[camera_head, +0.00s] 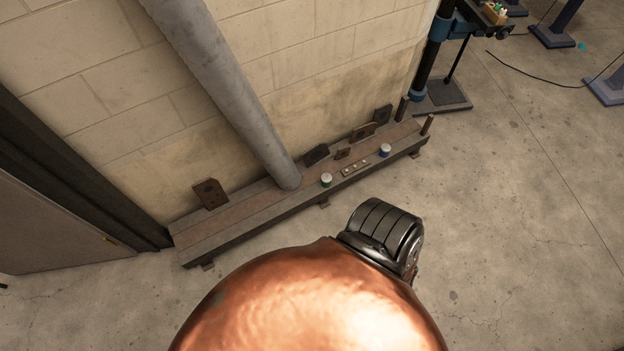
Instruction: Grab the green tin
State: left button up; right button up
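A small green tin (326,180) with a pale top stands upright on a long low bench (235,220) against the wall. It is near the front edge of the bench, just right of the foot of a slanted grey pipe (225,85). A similar blue tin (384,150) stands further right on the same bench. Neither of my grippers shows in the head view.
Several dark rusty plates (210,194) stand along the back of the bench. A flat strip with small pieces (355,168) lies between the tins. Upright posts (426,125) are at its right end. A blue-and-black stand (430,75) is beyond. Concrete floor (520,240) is clear at right.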

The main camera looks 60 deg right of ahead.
aim_at(326, 178)
jog(key=i, duration=1.05)
jog(key=z, duration=1.65)
